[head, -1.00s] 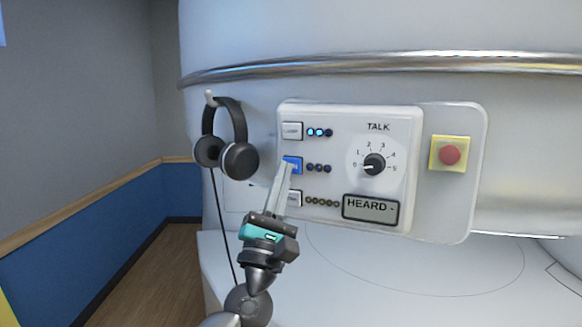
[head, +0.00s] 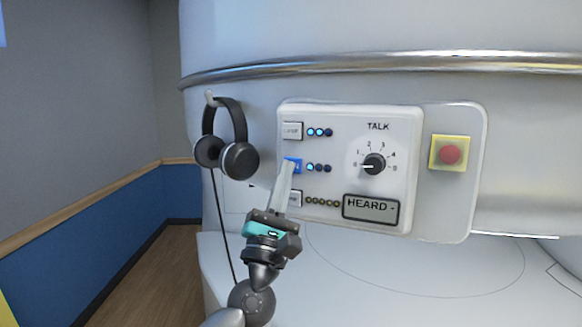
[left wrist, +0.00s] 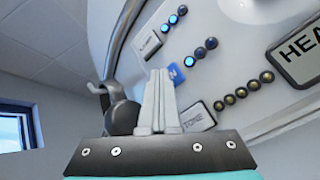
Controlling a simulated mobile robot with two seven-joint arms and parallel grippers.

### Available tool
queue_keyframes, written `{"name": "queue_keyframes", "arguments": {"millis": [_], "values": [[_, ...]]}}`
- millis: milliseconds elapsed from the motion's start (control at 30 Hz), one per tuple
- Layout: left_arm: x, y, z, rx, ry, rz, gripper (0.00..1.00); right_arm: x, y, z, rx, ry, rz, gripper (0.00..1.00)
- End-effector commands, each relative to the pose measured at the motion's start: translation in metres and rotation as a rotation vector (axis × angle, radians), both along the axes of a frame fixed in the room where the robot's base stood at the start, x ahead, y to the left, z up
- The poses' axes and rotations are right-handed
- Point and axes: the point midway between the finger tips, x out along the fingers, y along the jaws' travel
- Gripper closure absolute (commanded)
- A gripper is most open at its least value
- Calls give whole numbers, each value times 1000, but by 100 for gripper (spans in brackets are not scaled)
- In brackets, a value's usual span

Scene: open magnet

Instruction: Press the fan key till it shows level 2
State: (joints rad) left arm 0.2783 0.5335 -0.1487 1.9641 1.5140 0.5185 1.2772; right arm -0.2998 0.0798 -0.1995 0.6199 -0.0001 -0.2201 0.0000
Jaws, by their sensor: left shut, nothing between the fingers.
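The fan key (head: 296,165) is the blue middle key on the white control panel; in the left wrist view it (left wrist: 176,75) is partly hidden, and an N shows on it. In its row of three lamps (head: 319,168), the first is lit blue and the other two are dark. This row (left wrist: 199,53) also shows in the left wrist view. My left gripper (head: 287,165) is shut and empty, its fingertips at the fan key and covering its left part. I cannot tell whether they touch it. In the left wrist view the fingertips (left wrist: 160,74) point at the panel. My right gripper is out of view.
The lamp key (head: 292,131) above has two lit lamps. The tone key (left wrist: 196,118) below is partly behind my gripper. A talk dial (head: 374,164), a HEARD display (head: 371,208) and a red button (head: 450,155) lie to the right. Headphones (head: 239,159) hang left.

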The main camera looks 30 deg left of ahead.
Motion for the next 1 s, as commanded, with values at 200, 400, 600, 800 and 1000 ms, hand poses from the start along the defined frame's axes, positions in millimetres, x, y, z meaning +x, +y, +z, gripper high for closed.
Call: {"name": "queue_keyframes", "arguments": {"millis": [200,400,600,800,1000], "values": [[1,0,0,0,1,0,100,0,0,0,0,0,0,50],[0,0,0,0,2,-1,100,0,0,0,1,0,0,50],[-10,-1,-1,-1,3,-1,100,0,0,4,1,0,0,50],[-17,-2,-1,-1,1,-1,100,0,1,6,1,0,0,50],[-17,-2,-1,-1,1,0,100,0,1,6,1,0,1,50]]}}
